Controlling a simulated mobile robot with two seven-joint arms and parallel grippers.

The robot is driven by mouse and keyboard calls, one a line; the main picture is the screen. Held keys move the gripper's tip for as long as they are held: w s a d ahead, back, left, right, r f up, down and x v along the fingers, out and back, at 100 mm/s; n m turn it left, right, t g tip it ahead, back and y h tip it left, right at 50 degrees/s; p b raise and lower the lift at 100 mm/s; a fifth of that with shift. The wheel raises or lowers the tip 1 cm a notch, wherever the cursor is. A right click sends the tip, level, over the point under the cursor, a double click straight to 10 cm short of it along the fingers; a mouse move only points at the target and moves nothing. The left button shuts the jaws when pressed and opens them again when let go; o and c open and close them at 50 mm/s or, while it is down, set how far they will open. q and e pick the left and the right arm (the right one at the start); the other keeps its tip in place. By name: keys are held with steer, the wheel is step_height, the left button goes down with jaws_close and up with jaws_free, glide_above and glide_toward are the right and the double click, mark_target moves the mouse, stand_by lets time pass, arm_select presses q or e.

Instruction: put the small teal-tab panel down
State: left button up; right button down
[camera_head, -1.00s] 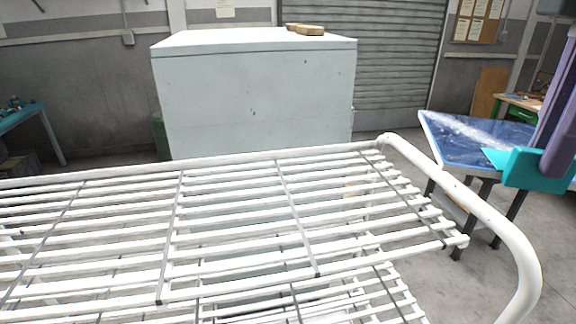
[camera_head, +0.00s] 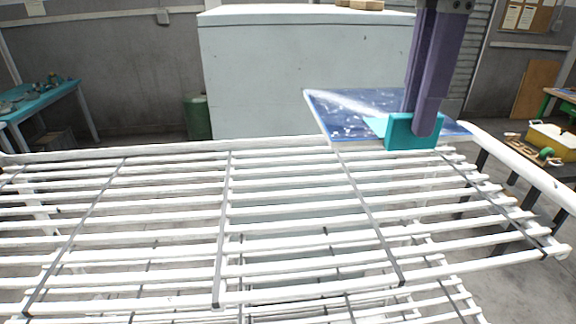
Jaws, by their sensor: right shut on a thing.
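The small panel (camera_head: 350,107) is a flat, glossy blue sheet with a pale edge and a teal tab (camera_head: 399,133). My right gripper (camera_head: 425,124), with purple fingers, comes down from the top right and is shut on the teal tab. The panel shows over the far right edge of the white slatted rack (camera_head: 130,218). I cannot tell whether it touches the rack. The gripper and tab hide part of the panel. My left gripper is not in view.
The rack's top slats are bare. A pale grey cabinet (camera_head: 290,75) with wooden blocks (camera_head: 360,4) on top stands behind. A teal bench (camera_head: 45,100) is at the far left. A yellow bin (camera_head: 553,138) stands at the right.

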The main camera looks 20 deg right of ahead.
step_height(320, 180, down, 16)
steer(key=p, duration=0.3)
steer(key=shift+f, duration=0.15)
steer(key=c, duration=1.4)
jaws_free()
steer(key=shift+f, duration=0.1)
steer(key=o, duration=0.5)
